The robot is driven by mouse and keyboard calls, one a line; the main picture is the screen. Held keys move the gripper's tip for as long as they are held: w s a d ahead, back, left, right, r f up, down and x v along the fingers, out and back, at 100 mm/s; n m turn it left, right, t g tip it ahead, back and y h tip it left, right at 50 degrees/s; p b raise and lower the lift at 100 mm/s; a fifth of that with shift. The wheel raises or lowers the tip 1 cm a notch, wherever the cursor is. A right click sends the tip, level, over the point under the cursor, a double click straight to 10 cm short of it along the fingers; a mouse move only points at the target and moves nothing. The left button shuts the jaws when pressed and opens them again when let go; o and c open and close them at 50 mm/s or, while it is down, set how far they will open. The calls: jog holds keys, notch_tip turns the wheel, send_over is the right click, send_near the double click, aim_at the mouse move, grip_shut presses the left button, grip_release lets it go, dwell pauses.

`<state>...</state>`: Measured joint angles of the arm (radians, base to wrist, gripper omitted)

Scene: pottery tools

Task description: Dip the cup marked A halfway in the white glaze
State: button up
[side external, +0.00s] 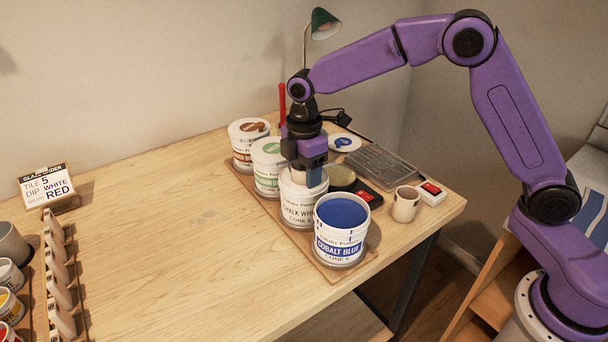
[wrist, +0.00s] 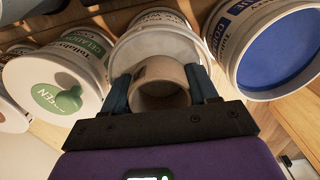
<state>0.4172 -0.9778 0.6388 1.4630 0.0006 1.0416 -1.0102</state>
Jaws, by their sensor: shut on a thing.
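The white glaze bucket, labelled chalk white (side external: 297,214), stands open in a row of buckets; it also shows in the wrist view (wrist: 158,44). My gripper (side external: 303,174) is right over its mouth, pointing down. In the wrist view my gripper (wrist: 163,88) is shut on a beige cup (wrist: 160,72), one finger on each side, with the cup's open mouth facing the camera. The cup is at the bucket's opening. I cannot tell how deep its lower part sits or whether it touches glaze. No letter on it is visible.
The cobalt blue bucket (side external: 340,238) stands open close in front. The green-labelled bucket (side external: 267,172) and brown-labelled bucket (side external: 243,150) stand behind. Another beige cup (side external: 406,205) stands right, near a red-and-white box (side external: 432,192).

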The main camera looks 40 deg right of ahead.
notch_tip(320, 180, up, 7)
jog(key=shift+f, duration=0.15)
dwell(0.8)
dwell(1.4)
jog(key=s+d, duration=0.5)
jog(key=d, duration=0.8)
jog(key=s+d, duration=0.5)
jog(key=d, duration=0.8)
jog(key=w+d+f, duration=0.1)
jog(key=w+f, duration=0.1)
jog(key=w, duration=0.2)
jog(key=w+d+f, duration=0.1)
jog(key=w+f, duration=0.2)
jog(key=w, duration=0.1)
jog(key=w+d+f, duration=0.1)
jog(key=w+f, duration=0.2)
jog(key=w, duration=0.2)
jog(key=shift+f, duration=0.2)
jog(key=shift+w+f, duration=0.3)
jog(key=shift+f, duration=1.55)
